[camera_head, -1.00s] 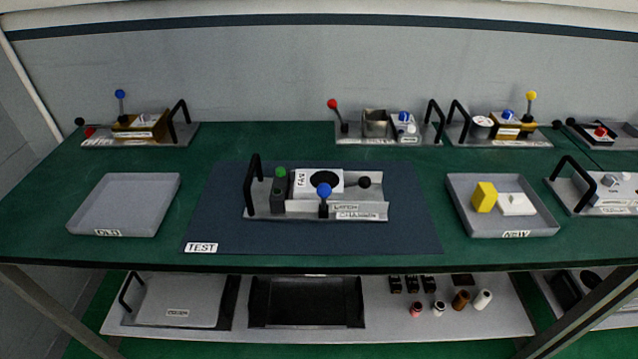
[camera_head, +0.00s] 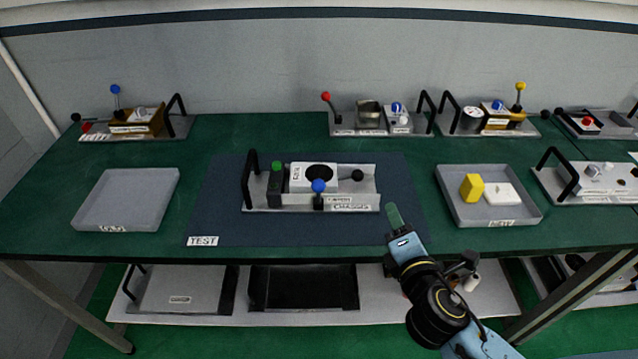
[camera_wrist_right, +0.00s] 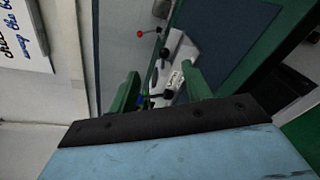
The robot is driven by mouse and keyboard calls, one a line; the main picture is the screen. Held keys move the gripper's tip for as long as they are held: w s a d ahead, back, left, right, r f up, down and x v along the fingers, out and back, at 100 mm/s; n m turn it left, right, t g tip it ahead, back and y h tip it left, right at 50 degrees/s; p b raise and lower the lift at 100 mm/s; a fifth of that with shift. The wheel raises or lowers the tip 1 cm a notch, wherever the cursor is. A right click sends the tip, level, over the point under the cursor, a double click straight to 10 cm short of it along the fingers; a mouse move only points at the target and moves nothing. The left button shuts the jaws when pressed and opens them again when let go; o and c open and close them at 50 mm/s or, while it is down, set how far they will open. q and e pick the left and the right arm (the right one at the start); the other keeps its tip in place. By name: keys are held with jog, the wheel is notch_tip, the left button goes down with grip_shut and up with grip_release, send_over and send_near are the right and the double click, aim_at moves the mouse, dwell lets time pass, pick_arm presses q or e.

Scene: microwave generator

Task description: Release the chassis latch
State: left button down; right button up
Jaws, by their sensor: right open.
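The metal chassis (camera_head: 352,207) sits on the dark blue test mat (camera_head: 222,220), with a black handle (camera_head: 249,175) at its left end. A "LATCH" label is on its front, close to a blue-knobbed lever (camera_head: 318,187) that stands upright. It also carries a green knob (camera_head: 277,166), a black ball knob (camera_head: 357,175) and a white block with a dark round opening. My right gripper (camera_head: 393,213) is to the right of the chassis, apart from it. In the right wrist view its green fingers (camera_wrist_right: 162,88) are spread with nothing held. My left gripper is out of sight.
An empty grey tray (camera_head: 90,215) is at left. Another tray (camera_head: 460,215) at right holds a yellow block (camera_head: 471,188) and a white part (camera_head: 500,195). Several lever units stand along the back. The mat in front of the chassis is clear.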

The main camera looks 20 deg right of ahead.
jog(key=w+a+r+n+t+y, duration=0.1)
jog(key=w+a+n+t+y, duration=0.2)
jog(key=n, duration=0.6)
jog(key=n+g+y, duration=0.1)
jog(key=n+y, duration=0.5)
jog(key=n, duration=0.4)
send_near(322, 190)
jog(key=p+x, duration=0.1)
jog(key=x, duration=1)
jog(key=shift+w+f+p, duration=0.1)
jog(key=shift+w+p, duration=0.1)
jog(key=shift+p, duration=0.15)
grip_shut()
